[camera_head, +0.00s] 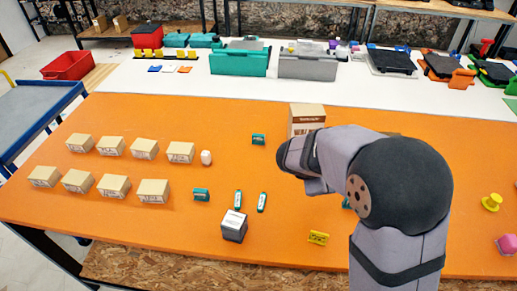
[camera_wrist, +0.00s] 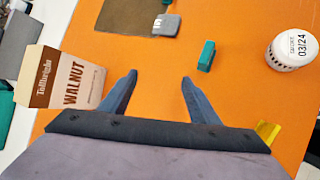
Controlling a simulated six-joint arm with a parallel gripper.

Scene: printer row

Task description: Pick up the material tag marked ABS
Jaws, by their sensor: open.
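No lettering reading ABS is legible in either view, so I cannot tell which tag is the ABS one. In the head view, small teal tags stand on the orange table: one at the back (camera_head: 258,139) and one left of centre (camera_head: 201,195). A yellow tag (camera_head: 318,238) with dark marks stands near the front edge. In the wrist view my gripper (camera_wrist: 159,77) is open and empty, its two blue fingers apart over bare orange surface. A teal block (camera_wrist: 206,56) lies beyond the right finger. In the head view my arm hides the gripper.
A walnut box (camera_wrist: 70,85) stands close left of my fingers. A white round container (camera_wrist: 292,51) marked 03/24 is at right, a grey piece (camera_wrist: 166,25) ahead. Several cardboard boxes (camera_head: 112,146) and a grey-topped block (camera_head: 233,227) stand on the table's left half.

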